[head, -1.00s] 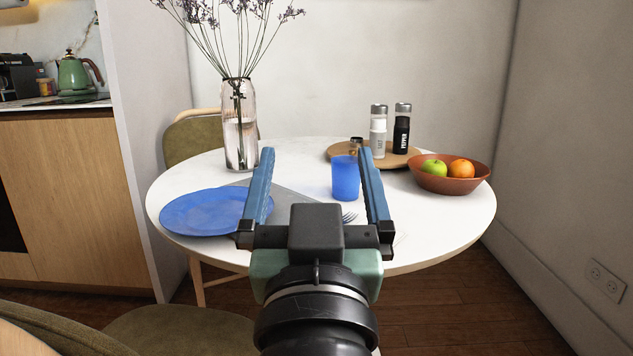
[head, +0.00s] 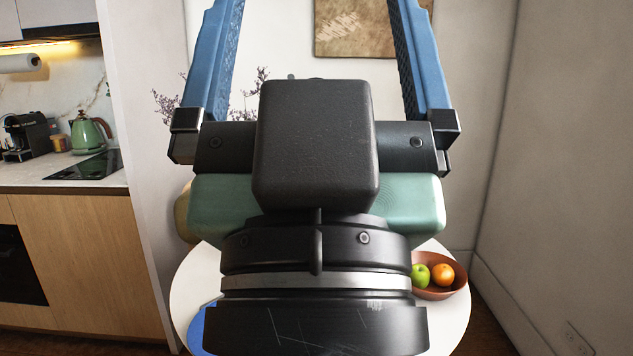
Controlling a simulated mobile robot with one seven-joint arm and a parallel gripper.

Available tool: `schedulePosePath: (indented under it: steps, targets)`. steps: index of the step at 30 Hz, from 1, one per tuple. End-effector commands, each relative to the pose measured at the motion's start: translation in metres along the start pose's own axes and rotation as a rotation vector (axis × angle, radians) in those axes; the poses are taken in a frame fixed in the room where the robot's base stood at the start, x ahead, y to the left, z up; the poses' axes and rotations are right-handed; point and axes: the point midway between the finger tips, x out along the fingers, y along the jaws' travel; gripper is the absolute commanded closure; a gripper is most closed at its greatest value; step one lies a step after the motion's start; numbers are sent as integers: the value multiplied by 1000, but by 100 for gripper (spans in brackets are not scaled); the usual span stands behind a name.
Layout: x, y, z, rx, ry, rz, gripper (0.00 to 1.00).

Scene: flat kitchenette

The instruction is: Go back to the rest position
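My gripper (head: 315,20) is large and close in the head view, raised in front of the camera. Its two blue fingers stand wide apart and point up, with nothing seen between them but the wall and part of a picture. The fingertips run to the top edge of the frame. My gripper and wrist hide most of the round white table (head: 192,285) behind and below.
A terracotta bowl (head: 440,291) with a green apple (head: 420,275) and an orange (head: 443,274) shows at the table's right. A sliver of the blue plate (head: 196,330) shows at left. A counter (head: 60,176) with a green kettle (head: 88,132) stands left. A wall bounds the right.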

Motion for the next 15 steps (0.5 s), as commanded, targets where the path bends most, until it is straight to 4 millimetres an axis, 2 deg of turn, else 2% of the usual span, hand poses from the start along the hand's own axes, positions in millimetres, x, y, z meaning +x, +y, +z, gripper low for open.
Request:
schedulePosePath:
  steps: [1, 6, 12, 15]
  targets:
    - [24, 0, -23, 0, 0, 0, 0]
    - [63, 0, -60, 0, -1, 0, 0]
    - [100, 0, -94, 1, -1, -1, 0]
    - [110, 0, -104, 1, -1, -1, 0]
